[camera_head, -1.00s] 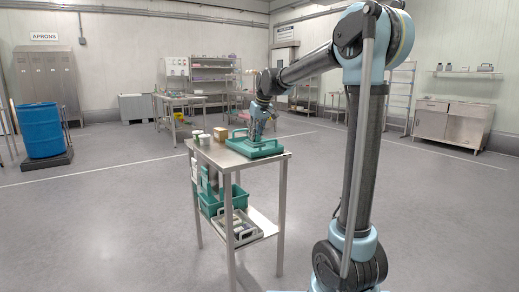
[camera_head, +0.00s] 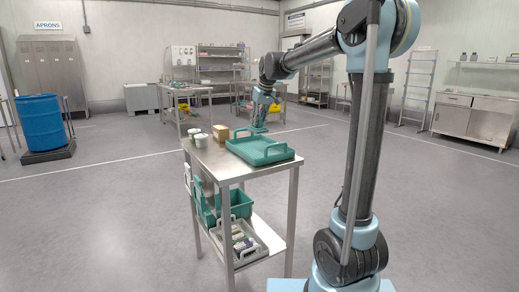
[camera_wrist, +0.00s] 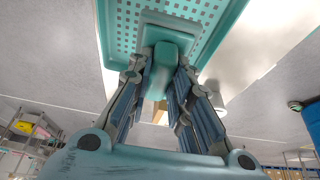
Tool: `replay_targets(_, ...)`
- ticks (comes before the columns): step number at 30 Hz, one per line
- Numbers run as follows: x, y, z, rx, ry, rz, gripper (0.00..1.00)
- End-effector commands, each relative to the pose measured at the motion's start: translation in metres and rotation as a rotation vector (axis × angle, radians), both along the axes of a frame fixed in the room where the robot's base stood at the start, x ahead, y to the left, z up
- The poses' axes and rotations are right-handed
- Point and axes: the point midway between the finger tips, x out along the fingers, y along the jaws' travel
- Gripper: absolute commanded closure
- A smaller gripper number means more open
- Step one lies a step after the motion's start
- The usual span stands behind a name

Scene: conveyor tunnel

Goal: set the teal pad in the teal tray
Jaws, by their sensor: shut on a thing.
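The teal tray (camera_head: 284,150), with raised handles, lies on top of the steel cart. Its perforated floor (camera_wrist: 120,30) fills the top of the wrist view. My gripper (camera_head: 260,122) is beyond the tray's far side in the head view, raised and pointing down. In the wrist view my gripper (camera_wrist: 160,72) is shut on the teal pad (camera_wrist: 166,62), which sits between the two fingertips. The fingers hide part of the pad. The pad overlaps the tray in the wrist view; its height above the tray is unclear.
White tubs (camera_head: 201,141) and a brown box (camera_head: 220,135) stand on the cart top (camera_head: 215,163), left of the tray. Its lower shelf holds a teal crate (camera_head: 240,203) and a grey tray (camera_head: 262,252) with several items. A blue barrel (camera_head: 41,122) stands far left. The surrounding floor is open.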

Motion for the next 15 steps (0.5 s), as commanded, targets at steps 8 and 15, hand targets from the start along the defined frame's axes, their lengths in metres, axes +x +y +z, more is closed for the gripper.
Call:
replay_targets(8, 0.002, -0.005, -0.043, 0.0, 0.0, -0.006, 1.0)
replay_targets(15, 0.001, -0.005, -0.059, 0.0, 0.0, -0.006, 1.0)
